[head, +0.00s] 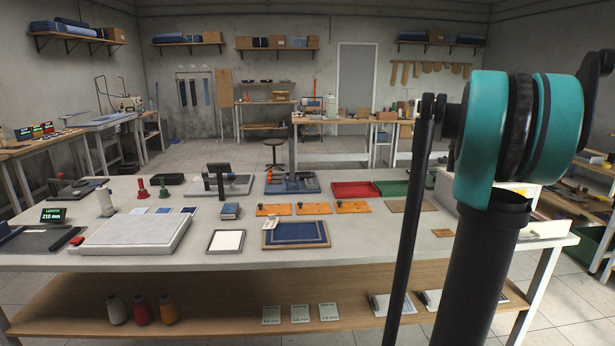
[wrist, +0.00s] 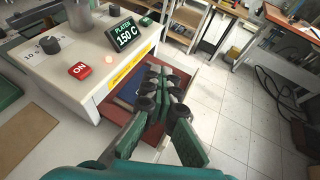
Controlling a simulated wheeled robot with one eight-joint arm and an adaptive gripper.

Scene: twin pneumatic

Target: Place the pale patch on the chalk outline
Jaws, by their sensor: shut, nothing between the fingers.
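A blue cloth panel (head: 305,233) lies in a tan-edged frame at the front middle of the table in the head view. A thin pale line runs inside its border; I cannot tell whether it is chalk. A small pale piece (head: 285,231) sits on its left part. A white square (head: 226,241) lies in a dark-edged tray left of it; which of these is the pale patch I cannot tell. In the wrist view my gripper (wrist: 165,95) is shut and empty, before an open red drawer (wrist: 185,80) with dark blue cloth (wrist: 128,93) partly hidden behind my fingers.
The drawer belongs to a white press (wrist: 85,58) with a red ON button (wrist: 79,70) and a 150 C display (wrist: 124,33). A grey padded block (head: 132,236), orange boards (head: 312,208) and red and green trays (head: 355,190) stand on the table. My arm blocks the right side.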

